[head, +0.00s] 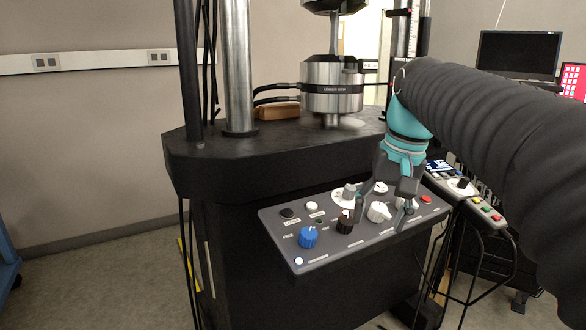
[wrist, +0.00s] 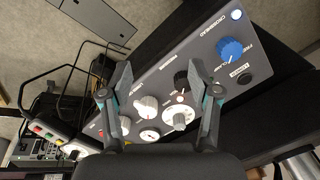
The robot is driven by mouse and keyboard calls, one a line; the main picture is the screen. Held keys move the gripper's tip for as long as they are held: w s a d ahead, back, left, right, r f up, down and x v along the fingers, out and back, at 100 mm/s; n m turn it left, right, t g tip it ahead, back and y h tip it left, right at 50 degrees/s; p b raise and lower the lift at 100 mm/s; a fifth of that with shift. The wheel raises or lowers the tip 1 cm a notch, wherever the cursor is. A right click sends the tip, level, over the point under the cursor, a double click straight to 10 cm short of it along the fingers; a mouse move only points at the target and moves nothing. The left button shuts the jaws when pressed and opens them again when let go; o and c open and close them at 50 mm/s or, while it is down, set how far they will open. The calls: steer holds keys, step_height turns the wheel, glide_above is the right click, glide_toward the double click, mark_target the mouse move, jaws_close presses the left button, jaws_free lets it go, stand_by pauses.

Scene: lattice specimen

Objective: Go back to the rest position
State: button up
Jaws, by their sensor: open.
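My gripper (head: 383,208) hangs over the right part of the grey control panel (head: 272,220) on the front of the testing machine. Its two fingers are apart with nothing held between them. A white knob (head: 378,212) shows between the fingers in the head view. A black knob (head: 345,224) is just left of them, and a blue knob (head: 308,237) is further left. In the wrist view, the open fingers (wrist: 160,74) spread over the panel, with the blue knob (wrist: 230,50) at upper right. I cannot tell whether a fingertip touches the panel.
The machine's black table (head: 220,160) and metal lower fixture (head: 332,88) stand behind the panel. A handheld control box (head: 478,204) sits right of my gripper. A monitor (head: 518,53) is at far right. Cables hang below.

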steer(key=s+f+n+t+h, duration=0.1)
steer(key=s+f+t, duration=0.3)
steer(key=s+f, duration=1.3)
steer(key=shift+d+f+n+h, duration=0.15)
steer(key=shift+d+n+h, duration=0.2)
steer(key=shift+n, duration=0.25)
